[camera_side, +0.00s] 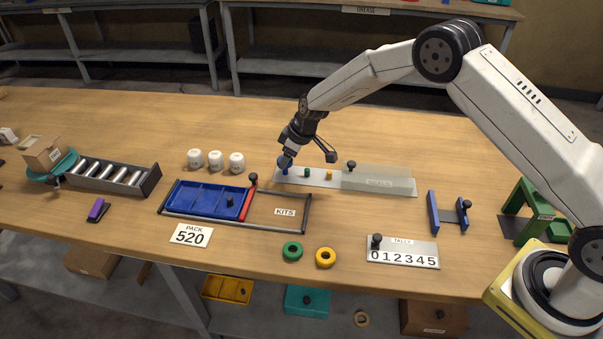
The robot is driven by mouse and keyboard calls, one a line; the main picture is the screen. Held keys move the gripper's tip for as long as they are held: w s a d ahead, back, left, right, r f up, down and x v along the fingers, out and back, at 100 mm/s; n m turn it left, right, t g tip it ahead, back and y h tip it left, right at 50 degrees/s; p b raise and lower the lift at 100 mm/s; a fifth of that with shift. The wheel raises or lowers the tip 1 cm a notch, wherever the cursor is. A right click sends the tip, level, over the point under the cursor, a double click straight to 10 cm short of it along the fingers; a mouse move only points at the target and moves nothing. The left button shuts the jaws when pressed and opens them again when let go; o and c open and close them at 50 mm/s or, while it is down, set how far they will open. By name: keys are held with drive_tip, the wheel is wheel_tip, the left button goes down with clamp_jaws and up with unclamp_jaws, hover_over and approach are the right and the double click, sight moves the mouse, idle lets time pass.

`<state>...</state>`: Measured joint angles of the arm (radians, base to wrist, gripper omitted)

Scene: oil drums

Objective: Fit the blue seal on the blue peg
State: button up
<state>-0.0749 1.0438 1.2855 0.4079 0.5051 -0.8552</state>
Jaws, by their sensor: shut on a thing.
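My gripper (286,156) is low over the left end of a pale peg board (318,183). It is shut on the blue seal (282,162). The blue peg (285,171) stands on the board directly below the seal. The seal is at about the height of the peg's top; I cannot tell whether it is around the peg or just above it. The green peg (307,173) and the yellow peg (329,174) stand bare to the right on the same board.
A translucent cover (380,179) with a black knob sits over the board's right part. A green seal (292,251) and a yellow seal (326,258) lie near the front edge. White containers (216,160) stand left; the kits frame (283,228) is in front.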

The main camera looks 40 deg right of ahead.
drive_tip(key=shift+f, duration=1.7)
idle(2.2)
drive_tip(key=o, duration=1.3)
drive_tip(key=shift+r, duration=0.15)
drive_tip(key=shift+r, duration=2.6)
drive_tip(key=shift+r, duration=0.1)
